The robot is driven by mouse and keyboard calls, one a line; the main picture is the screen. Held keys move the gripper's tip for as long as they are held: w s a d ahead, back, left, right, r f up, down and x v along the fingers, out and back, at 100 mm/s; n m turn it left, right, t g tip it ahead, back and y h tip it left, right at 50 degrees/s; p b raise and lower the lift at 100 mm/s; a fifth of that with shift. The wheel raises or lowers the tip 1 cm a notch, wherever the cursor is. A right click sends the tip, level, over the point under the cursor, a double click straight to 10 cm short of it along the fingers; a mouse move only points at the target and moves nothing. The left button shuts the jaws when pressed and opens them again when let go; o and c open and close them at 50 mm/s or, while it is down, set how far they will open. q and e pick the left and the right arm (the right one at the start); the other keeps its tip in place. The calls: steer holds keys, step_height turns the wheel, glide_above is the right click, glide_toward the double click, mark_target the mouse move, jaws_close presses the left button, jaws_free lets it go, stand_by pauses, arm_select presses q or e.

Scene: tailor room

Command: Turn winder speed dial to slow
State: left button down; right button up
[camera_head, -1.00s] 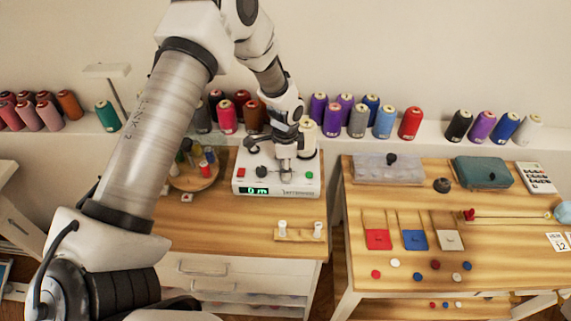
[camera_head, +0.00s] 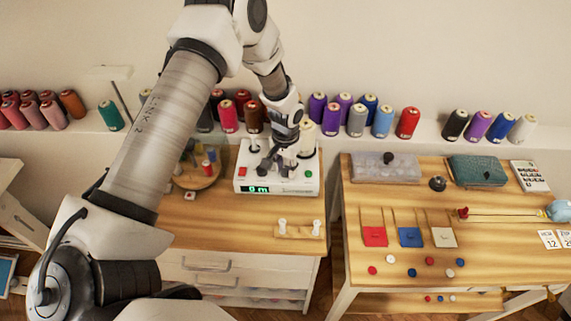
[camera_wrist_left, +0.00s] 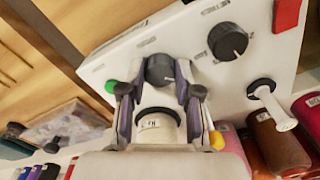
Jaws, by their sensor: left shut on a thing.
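The winder is a white box (camera_head: 243,172) on the wooden table, with a green-lit display (camera_head: 256,189) reading "0 m". In the left wrist view its panel (camera_wrist_left: 185,30) carries two black dials. My left gripper (camera_wrist_left: 160,82) is shut on the dial nearer the green button (camera_wrist_left: 110,86), with one fingertip on each side of this gripped dial (camera_wrist_left: 160,66). The other dial (camera_wrist_left: 228,41), nearer the red button (camera_wrist_left: 288,14), is free. The panel labels are too small to read. In the head view my left gripper (camera_head: 277,168) hides part of the panel. My right gripper is not in view.
A white spindle (camera_wrist_left: 274,105) with a black base stands on the winder beside the free dial. Thread cones (camera_head: 357,120) line the shelf behind. Another table (camera_head: 400,205) stands to the right.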

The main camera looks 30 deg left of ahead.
arm_select(q)
steer(key=shift+s+f+n+p, duration=0.25)
steer(key=shift+s+n+p, duration=0.05)
steer(key=shift+n, duration=0.8)
steer(key=c, duration=1.2)
jaws_free()
steer(key=o, duration=0.4)
steer(key=shift+w, duration=0.15)
steer(key=shift+w+r, duration=0.1)
